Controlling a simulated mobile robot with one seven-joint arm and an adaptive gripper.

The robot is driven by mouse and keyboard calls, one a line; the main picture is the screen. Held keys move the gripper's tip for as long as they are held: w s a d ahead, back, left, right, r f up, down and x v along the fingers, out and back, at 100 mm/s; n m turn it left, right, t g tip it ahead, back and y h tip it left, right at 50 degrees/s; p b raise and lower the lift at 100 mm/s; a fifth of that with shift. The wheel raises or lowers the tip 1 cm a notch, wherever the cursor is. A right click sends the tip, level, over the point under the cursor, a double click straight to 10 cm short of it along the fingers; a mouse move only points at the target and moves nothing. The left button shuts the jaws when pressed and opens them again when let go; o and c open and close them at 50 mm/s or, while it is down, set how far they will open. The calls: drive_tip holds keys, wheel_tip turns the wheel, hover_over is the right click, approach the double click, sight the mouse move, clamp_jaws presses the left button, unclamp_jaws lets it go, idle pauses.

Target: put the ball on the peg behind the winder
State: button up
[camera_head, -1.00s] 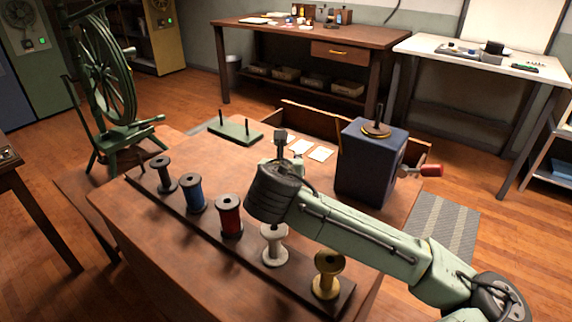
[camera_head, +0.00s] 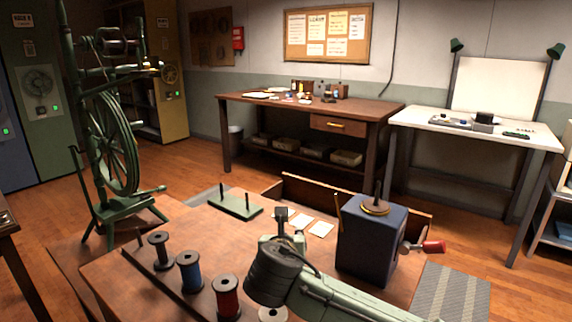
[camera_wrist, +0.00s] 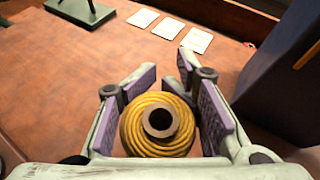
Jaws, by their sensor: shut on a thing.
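The ball (camera_wrist: 157,125) is wound yellow yarn with a dark-holed core. In the wrist view my gripper (camera_wrist: 168,85) is shut around it, a pad on each side.
A green base with two dark pegs (camera_head: 235,206) stands at the table's back left. White cards (camera_head: 320,229) lie between it and the winder. Several spools, including a blue one (camera_head: 189,271), line the front. A green spinning wheel (camera_head: 108,145) stands at left.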

drive_tip(key=shift+a+n, duration=0.1)
drive_tip(key=shift+n, duration=0.3)
drive_tip(key=shift+f, duration=0.3)
idle(0.6)
